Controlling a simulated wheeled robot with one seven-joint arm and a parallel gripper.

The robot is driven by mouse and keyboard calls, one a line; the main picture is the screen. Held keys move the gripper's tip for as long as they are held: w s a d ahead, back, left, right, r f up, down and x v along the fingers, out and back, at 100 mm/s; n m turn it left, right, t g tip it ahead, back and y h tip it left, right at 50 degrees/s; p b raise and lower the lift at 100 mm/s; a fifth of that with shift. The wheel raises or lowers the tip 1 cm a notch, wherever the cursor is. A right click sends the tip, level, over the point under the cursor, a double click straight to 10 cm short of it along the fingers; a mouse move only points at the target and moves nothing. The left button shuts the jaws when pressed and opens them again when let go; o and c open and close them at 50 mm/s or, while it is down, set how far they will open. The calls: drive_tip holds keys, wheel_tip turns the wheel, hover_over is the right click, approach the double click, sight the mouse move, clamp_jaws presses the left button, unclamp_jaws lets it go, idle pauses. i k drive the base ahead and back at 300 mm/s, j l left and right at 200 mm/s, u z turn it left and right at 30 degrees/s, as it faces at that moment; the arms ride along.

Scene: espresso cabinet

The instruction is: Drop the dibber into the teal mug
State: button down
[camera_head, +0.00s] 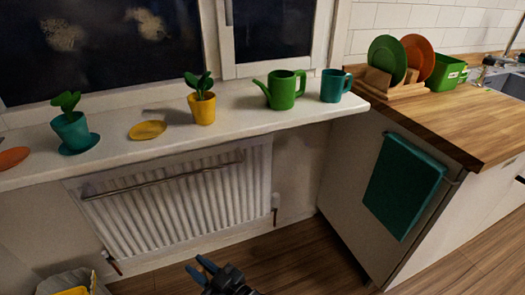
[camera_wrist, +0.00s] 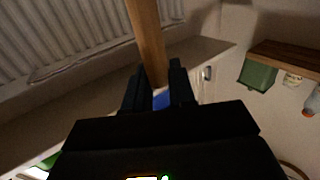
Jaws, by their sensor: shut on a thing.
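The teal mug (camera_head: 333,86) stands upright at the right end of the white windowsill, its handle to the right. My gripper (camera_head: 202,269) is low at the bottom of the head view, in front of the radiator and well below the sill, apart from the mug. In the wrist view my gripper (camera_wrist: 158,82) is shut on the dibber (camera_wrist: 148,40), a light-brown wooden shaft running up out of the picture between the dark fingers. A small blue patch shows between the fingers. The dibber's far end is out of view, and I cannot make it out in the head view.
A green watering can (camera_head: 282,91) stands just left of the mug. Further left are a yellow potted plant (camera_head: 202,107), a yellow saucer (camera_head: 148,131) and a teal potted plant (camera_head: 72,131). The wooden worktop (camera_head: 455,120) with a plate rack (camera_head: 400,88) lies right of the mug.

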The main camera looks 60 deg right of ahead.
sight(336, 97)
drive_tip(key=j+z, duration=0.15)
drive_tip(key=z, duration=0.3)
drive_tip(key=i+j+z, duration=0.1)
drive_tip(key=z, duration=0.35)
drive_tip(key=j+z, duration=0.25)
drive_tip(key=z, duration=0.15)
